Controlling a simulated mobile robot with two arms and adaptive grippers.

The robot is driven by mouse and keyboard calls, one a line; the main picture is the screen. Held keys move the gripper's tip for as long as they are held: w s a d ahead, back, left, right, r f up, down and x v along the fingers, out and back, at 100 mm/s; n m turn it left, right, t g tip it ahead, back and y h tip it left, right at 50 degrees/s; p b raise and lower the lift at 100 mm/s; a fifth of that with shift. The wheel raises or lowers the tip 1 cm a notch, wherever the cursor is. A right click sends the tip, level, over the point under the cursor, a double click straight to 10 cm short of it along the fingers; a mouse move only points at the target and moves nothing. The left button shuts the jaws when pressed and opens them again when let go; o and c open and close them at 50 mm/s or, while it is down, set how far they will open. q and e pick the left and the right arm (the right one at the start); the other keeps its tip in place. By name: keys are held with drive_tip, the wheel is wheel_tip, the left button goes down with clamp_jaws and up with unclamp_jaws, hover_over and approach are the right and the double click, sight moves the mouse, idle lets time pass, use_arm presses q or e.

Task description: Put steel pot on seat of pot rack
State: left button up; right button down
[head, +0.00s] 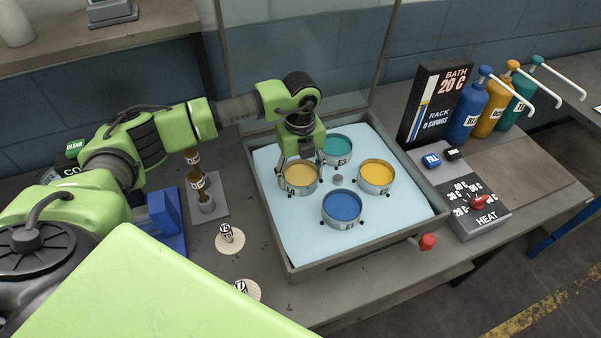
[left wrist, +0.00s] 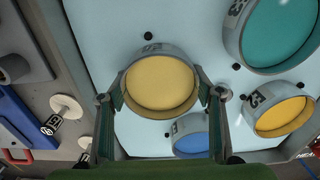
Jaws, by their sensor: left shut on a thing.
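A steel pot (head: 300,186) with pale yellow liquid is between the fingers of my left gripper (head: 300,168), at the left of the bath. In the left wrist view, the fingers (left wrist: 163,97) close on both sides of this pot (left wrist: 160,84). The pot looks upright; whether it touches its seat is unclear. The pot rack is mostly hidden under the bath's pale blue surface; a grey knob (head: 338,179) and small dark pegs show among the pots. Pots with teal (head: 337,159), orange-yellow (head: 376,188) and blue (head: 342,220) liquid stand around the knob. My right gripper is not in view.
The bath tray (head: 440,213) has raised walls and a red-knobbed valve (head: 427,242) at its front right. A transparent panel (head: 300,50) rises behind. A heat control box (head: 473,211), bath display (head: 435,103) and pump bottles (head: 466,112) stand right. Numbered sample discs (head: 230,242) lie left.

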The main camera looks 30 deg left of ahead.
sight(301, 183)
use_arm(q)
drive_tip(key=o, duration=1.7)
drive_tip(key=shift+r, duration=0.3)
wheel_tip(301, 183, up, 12)
drive_tip(key=b, duration=0.4)
drive_tip(key=shift+f, duration=0.2)
